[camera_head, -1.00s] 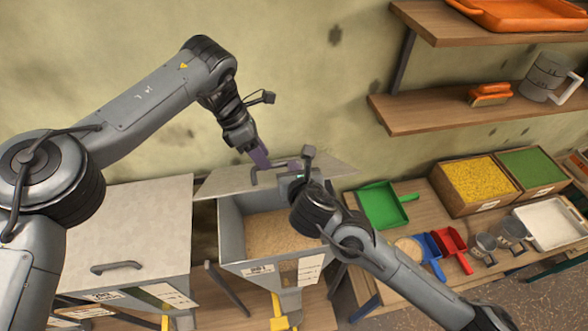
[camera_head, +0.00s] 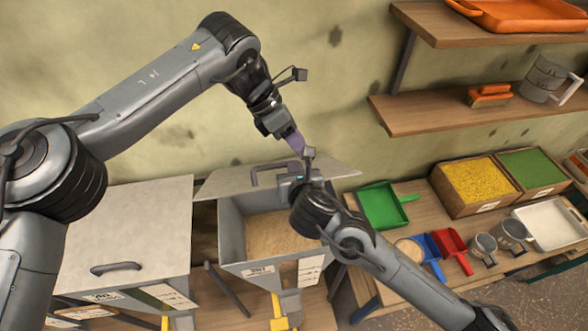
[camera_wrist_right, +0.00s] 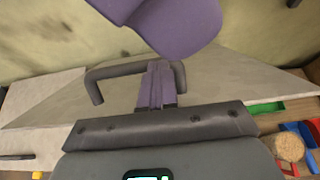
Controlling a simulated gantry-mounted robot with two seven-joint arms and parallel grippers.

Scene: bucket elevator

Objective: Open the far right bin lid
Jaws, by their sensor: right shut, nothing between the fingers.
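The far right bin (camera_head: 232,232) stands with its grey lid (camera_head: 225,181) raised, and tan grain (camera_head: 270,236) shows inside. The lid's dark handle (camera_head: 262,172) is on its upper face; it also shows in the right wrist view (camera_wrist_right: 110,69). My right gripper (camera_head: 291,178) is over the bin opening by the lid. In the right wrist view its purple fingers (camera_wrist_right: 156,86) are shut and empty, in front of the handle; contact with the lid is unclear. My left gripper (camera_head: 296,142) is above the lid, off the handle; its finger opening is unclear.
A closed bin (camera_head: 135,225) with a handle stands to the left. On the right, a table holds a green scoop (camera_head: 380,206), a red scoop (camera_head: 449,243), metal cups and grain boxes (camera_head: 470,180). Wooden shelves (camera_head: 430,118) hang on the wall above.

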